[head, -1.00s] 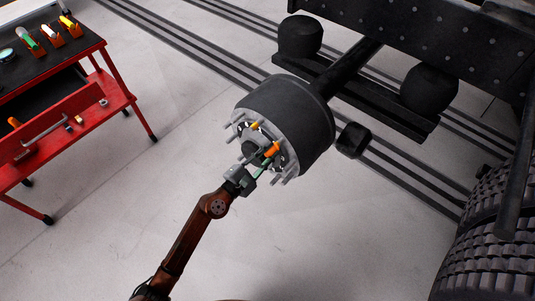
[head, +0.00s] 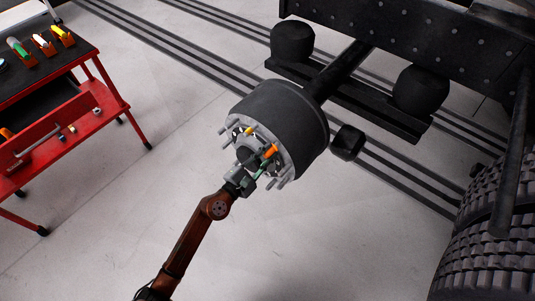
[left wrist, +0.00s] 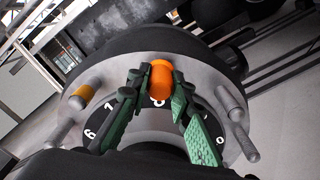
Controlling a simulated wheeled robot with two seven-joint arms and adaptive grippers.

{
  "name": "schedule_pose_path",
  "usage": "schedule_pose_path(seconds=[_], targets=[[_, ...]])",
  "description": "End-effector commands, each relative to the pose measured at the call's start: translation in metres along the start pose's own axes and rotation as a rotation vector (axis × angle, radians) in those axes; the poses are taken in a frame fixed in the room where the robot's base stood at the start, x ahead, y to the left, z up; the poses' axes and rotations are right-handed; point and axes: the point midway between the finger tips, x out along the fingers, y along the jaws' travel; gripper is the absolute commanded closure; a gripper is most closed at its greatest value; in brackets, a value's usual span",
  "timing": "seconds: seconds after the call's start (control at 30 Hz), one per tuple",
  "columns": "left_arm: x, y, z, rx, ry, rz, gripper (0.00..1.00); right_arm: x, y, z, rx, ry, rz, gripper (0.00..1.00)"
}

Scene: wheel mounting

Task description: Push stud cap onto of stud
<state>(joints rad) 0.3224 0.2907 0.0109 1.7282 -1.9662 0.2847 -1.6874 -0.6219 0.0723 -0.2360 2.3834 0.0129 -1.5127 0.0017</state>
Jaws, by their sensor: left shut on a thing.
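The black wheel hub (head: 290,115) sits on the axle end, with a ring of bare metal studs (left wrist: 232,100) around its face. My left gripper (head: 265,163) is shut on an orange stud cap (head: 270,151) at the hub face. In the left wrist view the cap (left wrist: 160,78) stands between the green finger pads (left wrist: 160,105), in line with the stud ring at the top. Whether a stud is inside it is hidden. A second, yellow-orange cap (head: 249,130) sits on a stud; it also shows in the left wrist view (left wrist: 83,95). My right gripper is out of view.
A red workbench (head: 90,115) with several coloured tools stands at the left. The truck frame (head: 420,45) and a large tyre (head: 490,220) are at the right. The floor (head: 320,245) below the hub is clear.

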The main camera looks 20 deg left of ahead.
Motion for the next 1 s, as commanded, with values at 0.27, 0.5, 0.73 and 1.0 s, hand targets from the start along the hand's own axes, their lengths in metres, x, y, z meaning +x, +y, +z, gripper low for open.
schedule_pose_path(seconds=[0.27,0.5,0.73,1.0], targets=[[0.000,0.000,0.000,0.000,0.000,0.000,0.72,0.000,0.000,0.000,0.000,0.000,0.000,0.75],[0.000,0.000,0.000,0.000,0.000,0.000,0.60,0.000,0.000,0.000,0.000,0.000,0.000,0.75],[-0.002,0.000,-0.001,0.000,0.001,-0.001,0.60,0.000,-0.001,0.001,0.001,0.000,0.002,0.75],[-0.041,-0.001,-0.002,0.003,0.003,-0.003,0.60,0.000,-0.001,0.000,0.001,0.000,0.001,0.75]])
